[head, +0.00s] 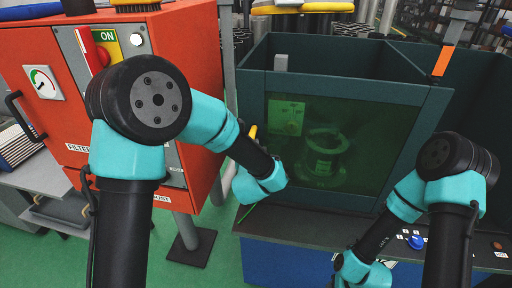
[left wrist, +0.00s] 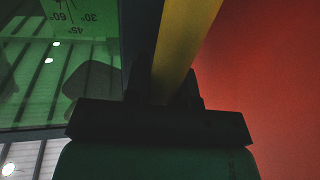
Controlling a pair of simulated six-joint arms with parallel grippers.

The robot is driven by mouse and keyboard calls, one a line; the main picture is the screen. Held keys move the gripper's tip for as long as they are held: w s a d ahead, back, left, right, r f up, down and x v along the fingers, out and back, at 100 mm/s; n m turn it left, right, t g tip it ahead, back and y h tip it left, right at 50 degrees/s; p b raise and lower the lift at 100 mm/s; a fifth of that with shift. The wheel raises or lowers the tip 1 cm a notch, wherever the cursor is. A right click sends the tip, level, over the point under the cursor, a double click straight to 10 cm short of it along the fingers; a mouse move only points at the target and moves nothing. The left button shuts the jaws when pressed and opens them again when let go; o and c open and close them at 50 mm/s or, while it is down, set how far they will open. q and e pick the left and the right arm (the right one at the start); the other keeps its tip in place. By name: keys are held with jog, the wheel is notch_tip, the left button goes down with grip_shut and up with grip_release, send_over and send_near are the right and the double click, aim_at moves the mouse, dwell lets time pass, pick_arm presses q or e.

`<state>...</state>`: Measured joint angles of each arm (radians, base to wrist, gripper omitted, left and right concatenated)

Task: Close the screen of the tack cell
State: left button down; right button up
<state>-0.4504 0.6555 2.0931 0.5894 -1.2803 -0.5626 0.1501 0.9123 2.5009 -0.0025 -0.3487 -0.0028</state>
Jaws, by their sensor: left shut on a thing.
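The tack cell (head: 258,66) is a dark teal box. Its green see-through screen (head: 385,130) stands upright across the front, and a flanged cylinder (head: 325,165) shows through it. In the left wrist view the green screen (left wrist: 30,80) with printed angle marks is at the left. My left gripper (left wrist: 168,90) is shut on a yellow bar (left wrist: 190,35) beside it. A short yellow piece (head: 253,131) shows by the cell's left edge in the head view; my left arm hides the gripper there.
A red-orange cabinet (head: 190,70) stands close to the left of the cell, with a narrow gap between. A ledge (head: 300,226) with a blue button (head: 416,241) runs along the cell's front. An orange mark (head: 443,61) is on the cell's right post.

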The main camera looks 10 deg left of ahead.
pick_arm(q)
jog(key=c, duration=1)
grip_release()
jog(key=shift+d, duration=0.15)
jog(key=s, duration=0.5)
jog(key=s+d, duration=0.1)
jog(key=s, duration=0.5)
jog(key=s+d, duration=0.1)
jog(key=s, duration=0.5)
jog(key=shift+s, duration=0.15)
jog(key=shift+f, duration=0.1)
jog(key=w+a+f+g+h, duration=0.15)
jog(key=a+f+g, duration=0.25)
jog(key=f, duration=0.7)
jog(key=w+a+f+g+h, duration=0.15)
jog(key=a+f+g, duration=0.25)
jog(key=f, duration=0.6)
jog(key=s+a+f+g+h, duration=0.1)
jog(key=s+a+f+g, duration=0.1)
jog(key=s+f+g, duration=0.1)
jog(key=s+a+f+g+h, duration=0.1)
jog(key=s+a+f+g, duration=0.2)
jog(key=s+f, duration=0.3)
jog(key=s+a+f+g+h, duration=0.1)
jog(key=s+a+f+g, duration=0.1)
jog(key=s+f, duration=0.3)
jog(key=shift+a+f+g, duration=0.2)
jog(key=shift+f+g, duration=0.3)
jog(key=shift+f, duration=0.35)
